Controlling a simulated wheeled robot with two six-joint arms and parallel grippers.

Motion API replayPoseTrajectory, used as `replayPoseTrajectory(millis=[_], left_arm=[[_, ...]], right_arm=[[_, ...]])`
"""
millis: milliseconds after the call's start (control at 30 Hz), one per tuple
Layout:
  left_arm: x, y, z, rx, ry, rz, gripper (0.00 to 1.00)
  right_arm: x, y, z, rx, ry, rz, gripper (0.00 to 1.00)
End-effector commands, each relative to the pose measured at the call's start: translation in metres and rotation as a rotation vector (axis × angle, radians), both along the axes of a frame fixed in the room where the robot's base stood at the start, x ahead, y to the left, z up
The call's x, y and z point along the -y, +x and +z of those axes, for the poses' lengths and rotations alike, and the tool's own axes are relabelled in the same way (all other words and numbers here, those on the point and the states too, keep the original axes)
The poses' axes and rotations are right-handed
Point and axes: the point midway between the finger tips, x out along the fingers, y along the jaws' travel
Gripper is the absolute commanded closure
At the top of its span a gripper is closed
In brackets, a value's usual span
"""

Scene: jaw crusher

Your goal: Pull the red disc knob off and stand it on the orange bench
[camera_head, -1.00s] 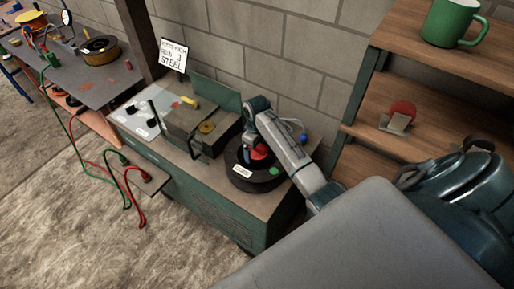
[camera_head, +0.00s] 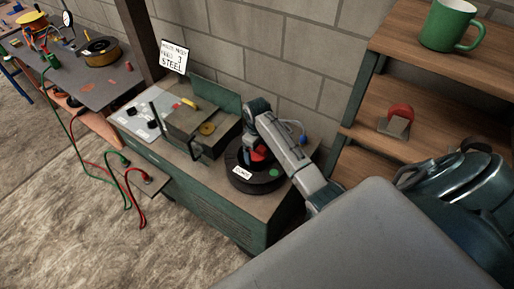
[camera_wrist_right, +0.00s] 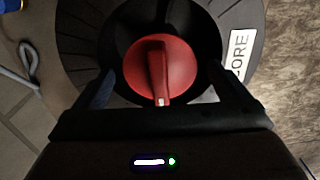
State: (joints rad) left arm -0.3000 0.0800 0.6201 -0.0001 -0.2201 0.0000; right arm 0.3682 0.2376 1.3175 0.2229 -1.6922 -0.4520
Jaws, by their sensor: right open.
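A red disc knob with a raised ridge (camera_wrist_right: 160,68) sits in the dark centre of a black round housing (camera_wrist_right: 75,45). In the head view the knob (camera_head: 259,154) is partly covered by my right gripper (camera_head: 255,152), which is over the housing (camera_head: 253,183) on the green cabinet. In the right wrist view the open fingers (camera_wrist_right: 164,95) straddle the knob's near side, with visible gaps on both sides. The orange bench (camera_head: 104,130) stands far left under a grey top. My left gripper is out of view.
A control panel (camera_head: 135,119) and grey-green crusher box (camera_head: 195,125) stand left of the housing. A wooden shelf on the right holds a green mug (camera_head: 446,25) and another red disc on a grey bracket (camera_head: 397,128). Red and green cables hang near the orange bench.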

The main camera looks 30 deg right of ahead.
Motion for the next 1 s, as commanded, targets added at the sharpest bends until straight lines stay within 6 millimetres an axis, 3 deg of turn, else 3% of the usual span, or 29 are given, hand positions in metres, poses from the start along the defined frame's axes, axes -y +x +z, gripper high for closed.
replayPoseTrajectory(millis=[567, 867, 1000], left_arm=[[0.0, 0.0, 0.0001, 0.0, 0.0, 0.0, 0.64], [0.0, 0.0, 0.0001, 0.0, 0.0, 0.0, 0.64], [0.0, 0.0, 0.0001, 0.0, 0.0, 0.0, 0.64]], right_arm=[[-0.0002, -0.0001, -0.0003, 0.0, 0.0, 0.0, 0.05], [-0.0001, 0.0, -0.0003, 0.0, 0.0, 0.0, 0.62], [0.0, 0.0001, 0.0003, 0.0, 0.0, 0.0, 0.65]])
